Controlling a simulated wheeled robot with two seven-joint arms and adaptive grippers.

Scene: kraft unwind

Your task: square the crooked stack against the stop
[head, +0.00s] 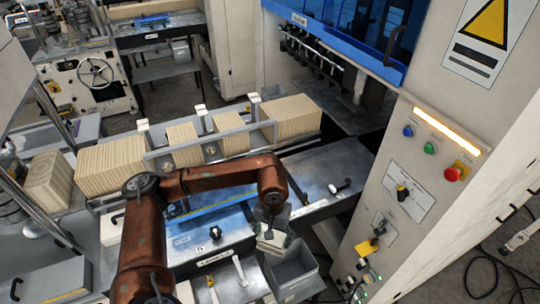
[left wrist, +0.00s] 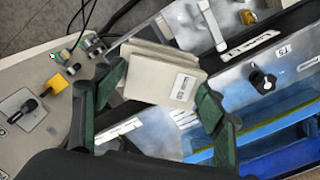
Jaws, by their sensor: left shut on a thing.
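My left gripper (head: 271,228) is over the steel table near a grey open bin. In the left wrist view its green fingers (left wrist: 160,80) are on either side of a cream packet (left wrist: 158,62) with a white barcode label. It is shut on this packet, which also shows below the gripper in the head view (head: 271,242). Rows of cream stacked sheets stand on the feed line: a long row (head: 112,166), two short ones (head: 183,144) (head: 231,133) and another row (head: 292,116). A separate stack (head: 48,181) leans at the far left. I cannot tell which part is the stop.
The grey bin (head: 297,283) stands below the table's front edge. A machine panel (head: 440,180) with buttons rises at the right. A blue-framed guard (head: 345,35) hangs at the back. A black knob (head: 215,233) stands up from the table.

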